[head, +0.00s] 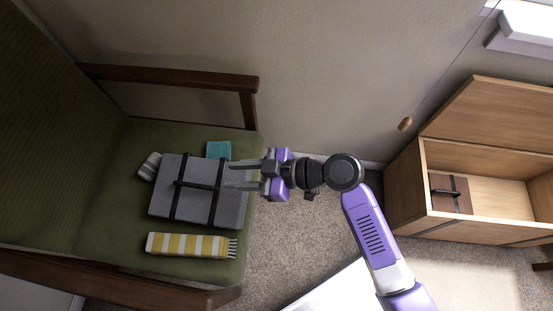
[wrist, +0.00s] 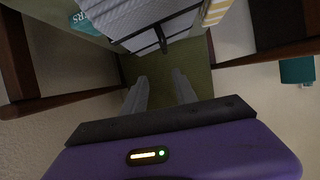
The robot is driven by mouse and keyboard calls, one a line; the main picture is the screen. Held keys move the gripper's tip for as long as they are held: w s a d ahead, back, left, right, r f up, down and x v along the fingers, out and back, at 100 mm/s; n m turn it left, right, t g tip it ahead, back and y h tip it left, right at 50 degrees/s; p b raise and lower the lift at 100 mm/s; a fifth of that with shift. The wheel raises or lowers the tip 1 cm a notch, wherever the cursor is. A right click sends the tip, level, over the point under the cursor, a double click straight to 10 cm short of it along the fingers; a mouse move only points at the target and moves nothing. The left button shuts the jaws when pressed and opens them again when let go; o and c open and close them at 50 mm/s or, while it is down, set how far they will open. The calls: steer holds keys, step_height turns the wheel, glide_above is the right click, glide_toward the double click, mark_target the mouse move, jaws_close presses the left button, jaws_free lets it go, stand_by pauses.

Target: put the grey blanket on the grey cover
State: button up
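A large grey woven bundle (head: 216,205) with two dark straps and a dark handle lies on the green chair seat. It also shows at the top of the wrist view (wrist: 135,18). A small grey rolled cloth with pale bands (head: 150,167) lies at its upper-left corner. I cannot tell which of these is the blanket and which the cover. My gripper (head: 230,176) is open and empty, its fingers pointing left over the bundle's right edge in the head view. In the wrist view the fingers (wrist: 158,85) are apart with green seat beyond them.
On the seat (head: 185,138) are a teal book (head: 218,150) above the bundle and a yellow-white striped cloth (head: 190,245) below. Wooden armrests (head: 170,77) flank the seat. An open wooden chest (head: 480,160) at right holds a brown item (head: 451,194).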

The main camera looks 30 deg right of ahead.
steer(key=s+d+f+m+t+h, duration=0.1)
steer(key=s+d+f+m+h, duration=0.1)
steer(key=s+d+m+h, duration=0.3)
steer(key=s+d+f+m+t+h, duration=0.2)
steer(key=s+d+f+m+h, duration=0.15)
steer(key=s, duration=0.45)
steer(key=s+d+r+m+t+h, duration=0.1)
steer(key=s+d+r+h, duration=0.1)
steer(key=s+d+r, duration=0.3)
step_height(320, 180, up, 2)
steer(key=shift+s+r, duration=0.1)
steer(key=shift+s, duration=1)
steer(key=s+r, duration=0.1)
steer(key=r, duration=0.1)
steer(key=s+r+t, duration=0.1)
steer(key=s+r, duration=0.1)
steer(key=r, duration=0.1)
steer(key=s+r+m+t, duration=0.1)
steer(key=r, duration=0.2)
steer(key=shift+s+d+r, duration=0.15)
steer(key=shift+s+r, duration=0.05)
steer(key=shift+r, duration=0.05)
steer(key=shift+c, duration=0.8)
steer(key=shift+s+r+t, duration=0.1)
steer(key=shift+r+t, duration=0.2)
steer(key=shift+c, duration=0.4)
